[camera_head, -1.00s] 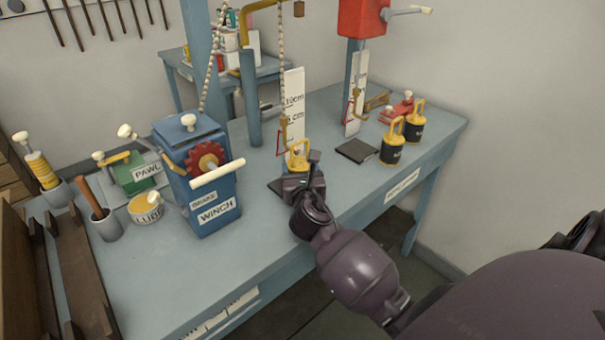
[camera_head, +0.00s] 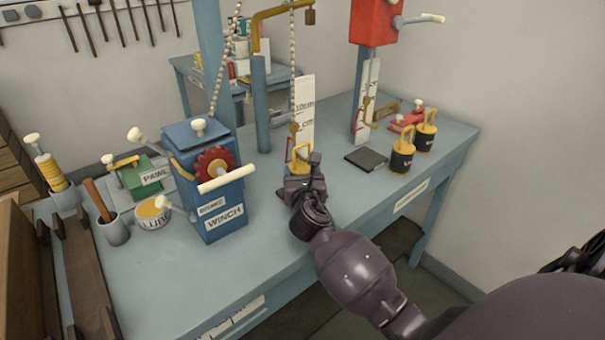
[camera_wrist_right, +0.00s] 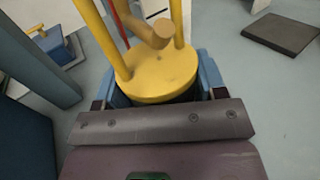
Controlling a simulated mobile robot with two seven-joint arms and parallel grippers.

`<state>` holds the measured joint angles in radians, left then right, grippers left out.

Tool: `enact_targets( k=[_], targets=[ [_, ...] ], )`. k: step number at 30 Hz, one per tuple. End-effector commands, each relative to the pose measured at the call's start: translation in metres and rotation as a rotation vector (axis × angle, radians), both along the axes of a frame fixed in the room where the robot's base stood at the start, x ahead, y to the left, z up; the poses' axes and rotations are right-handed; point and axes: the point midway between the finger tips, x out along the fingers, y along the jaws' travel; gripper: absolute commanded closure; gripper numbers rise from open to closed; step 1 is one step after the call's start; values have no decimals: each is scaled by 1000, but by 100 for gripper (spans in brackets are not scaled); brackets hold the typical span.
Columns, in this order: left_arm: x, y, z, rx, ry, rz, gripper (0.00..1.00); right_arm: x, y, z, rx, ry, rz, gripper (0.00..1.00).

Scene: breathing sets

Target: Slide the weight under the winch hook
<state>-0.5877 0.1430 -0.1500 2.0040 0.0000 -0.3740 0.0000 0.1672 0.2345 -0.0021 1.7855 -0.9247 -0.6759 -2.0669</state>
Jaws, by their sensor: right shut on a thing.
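The weight (camera_head: 300,167) has a yellow top and a yellow loop handle and stands upright at the table's front middle. In the right wrist view its yellow top (camera_wrist_right: 158,76) sits between blue finger pads. My right gripper (camera_wrist_right: 160,92) is shut on it; in the head view the gripper (camera_head: 303,182) hides its lower body. The winch hook (camera_head: 294,129) hangs on a beaded chain above the weight. In the wrist view the hook's tip (camera_wrist_right: 160,28) shows between the handle posts; I cannot tell if it touches the handle. My left gripper is out of view.
The blue winch box (camera_head: 210,185) with its cream crank stands to the left. A white scale board (camera_head: 305,105) stands behind the weight. Two black weights (camera_head: 402,158) (camera_head: 425,137) and a dark pad (camera_head: 366,159) lie to the right. The table's front edge is close.

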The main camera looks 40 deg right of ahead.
Motion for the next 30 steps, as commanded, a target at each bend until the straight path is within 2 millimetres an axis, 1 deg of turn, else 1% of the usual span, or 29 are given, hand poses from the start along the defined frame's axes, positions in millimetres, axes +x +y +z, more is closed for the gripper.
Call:
enact_targets(
  k=[1,8,9,14,15,20,21,25,29,30],
  targets=[
    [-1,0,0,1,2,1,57,1,0,5,-4,-8,2,100],
    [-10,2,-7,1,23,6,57,1,0,4,-4,-8,2,100],
    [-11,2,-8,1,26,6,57,1,0,4,-4,-8,2,32],
    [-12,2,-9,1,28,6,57,0,0,2,-3,-5,1,8],
    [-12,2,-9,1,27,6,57,0,0,2,-2,-4,1,6],
    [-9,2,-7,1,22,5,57,0,0,1,-1,-3,1,6],
    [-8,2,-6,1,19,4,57,-1,0,-4,1,6,-1,6],
    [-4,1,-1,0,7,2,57,-4,2,-3,1,5,0,6],
    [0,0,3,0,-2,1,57,-17,9,-2,0,4,1,6],
    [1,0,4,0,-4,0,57,-22,12,-2,0,4,0,6]
  ],
)
